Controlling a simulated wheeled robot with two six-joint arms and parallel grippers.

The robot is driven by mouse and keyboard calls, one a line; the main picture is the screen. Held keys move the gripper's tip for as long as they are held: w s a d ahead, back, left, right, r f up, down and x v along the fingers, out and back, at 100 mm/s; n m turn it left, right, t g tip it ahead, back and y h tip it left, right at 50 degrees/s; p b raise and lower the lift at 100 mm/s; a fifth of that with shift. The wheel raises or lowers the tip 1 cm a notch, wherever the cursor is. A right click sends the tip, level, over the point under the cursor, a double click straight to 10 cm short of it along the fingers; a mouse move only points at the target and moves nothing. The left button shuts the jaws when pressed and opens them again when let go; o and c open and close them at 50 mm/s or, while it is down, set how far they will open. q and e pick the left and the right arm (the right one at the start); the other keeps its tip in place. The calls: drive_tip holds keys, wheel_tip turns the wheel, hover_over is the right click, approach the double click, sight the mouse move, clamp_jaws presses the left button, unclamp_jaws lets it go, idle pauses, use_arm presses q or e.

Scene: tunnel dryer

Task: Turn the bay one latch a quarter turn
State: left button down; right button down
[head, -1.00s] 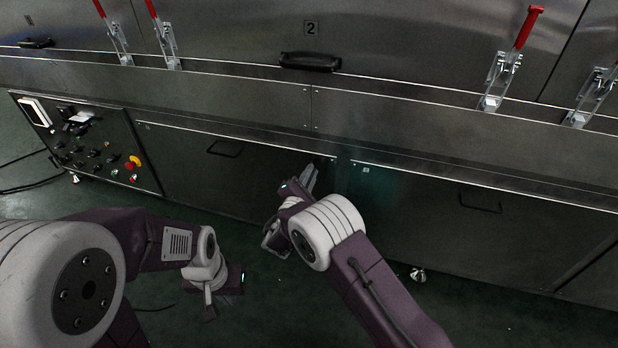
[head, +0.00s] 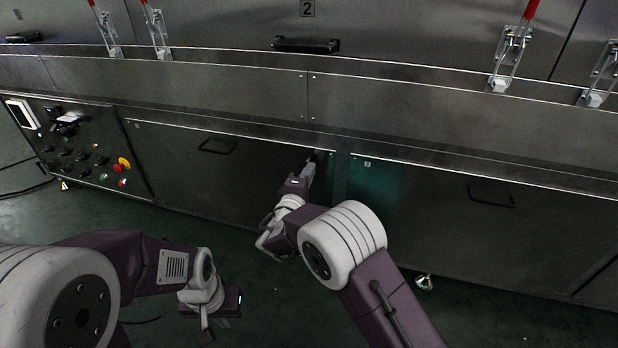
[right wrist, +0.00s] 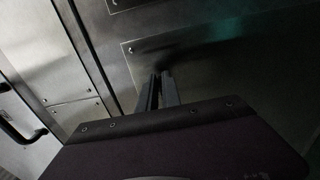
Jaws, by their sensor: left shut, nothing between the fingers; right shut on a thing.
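The bay one door (head: 235,175) is the dark lower panel left of centre in the head view, with a black pull handle (head: 217,146). My right gripper (head: 310,164) is at this door's upper right corner. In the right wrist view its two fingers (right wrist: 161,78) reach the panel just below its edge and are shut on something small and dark. I take this for the bay one latch; the fingers hide most of it, so I cannot tell its angle. My left gripper (head: 232,301) is shut and empty, low over the floor, away from the doors.
A neighbouring lower door (head: 440,200), labelled 2, lies to the right. A control panel (head: 75,145) with a red and yellow button is at the left. Red-handled clamps (head: 511,55) and a black handle (head: 305,45) are above. Floor in front is clear.

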idle(0.3)
drive_tip(key=c, duration=1.5)
unclamp_jaws()
drive_tip(key=shift+c, duration=0.2)
drive_tip(key=p+v, duration=0.5)
drive_tip(key=v, duration=0.4)
